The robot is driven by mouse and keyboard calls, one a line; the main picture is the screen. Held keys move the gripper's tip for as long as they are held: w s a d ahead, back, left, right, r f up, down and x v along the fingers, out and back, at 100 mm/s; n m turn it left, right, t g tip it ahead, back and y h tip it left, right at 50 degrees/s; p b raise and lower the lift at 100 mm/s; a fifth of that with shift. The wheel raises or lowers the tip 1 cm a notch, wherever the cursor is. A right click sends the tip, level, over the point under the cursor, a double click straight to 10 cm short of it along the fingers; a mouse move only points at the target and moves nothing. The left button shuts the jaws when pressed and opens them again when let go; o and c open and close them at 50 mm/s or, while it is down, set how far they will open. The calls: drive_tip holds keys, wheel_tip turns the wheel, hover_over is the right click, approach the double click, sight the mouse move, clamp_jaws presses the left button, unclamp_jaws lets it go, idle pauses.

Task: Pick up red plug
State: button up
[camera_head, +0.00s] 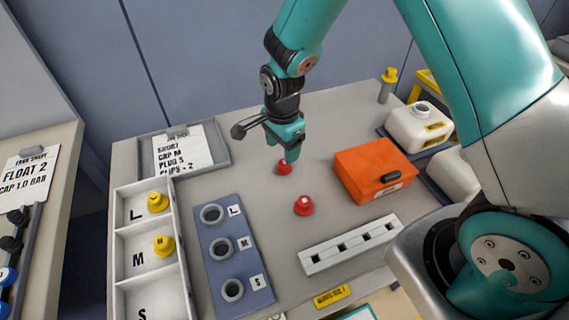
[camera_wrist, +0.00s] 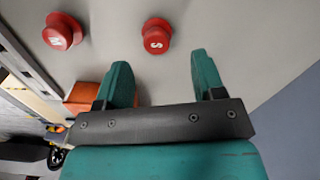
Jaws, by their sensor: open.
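Two red plugs stand on the grey table. One red plug (camera_head: 284,169) is just below my gripper (camera_head: 291,152) in the head view. The other red plug (camera_head: 304,206) is nearer to the front. In the wrist view a red plug marked S (camera_wrist: 157,36) lies beyond the fingertips, roughly in line with the gap between the fingers. The other plug (camera_wrist: 62,31) is off to the left, its letter hard to read. My gripper (camera_wrist: 158,65) is open, points down and holds nothing.
An orange box (camera_head: 373,171) stands right of the plugs. A blue block (camera_head: 233,255) with L, M and S sockets and a white tray (camera_head: 180,240) with yellow caps are left. A slotted white rail (camera_head: 350,244) lies in front. White jugs (camera_head: 418,127) stand at the right.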

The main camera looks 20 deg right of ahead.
sight(284, 167)
drive_tip(key=shift+s+f+p, duration=0.2)
drive_tip(key=shift+f+p, duration=0.7)
drive_tip(key=shift+f, duration=2)
drive_tip(key=c, duration=0.9)
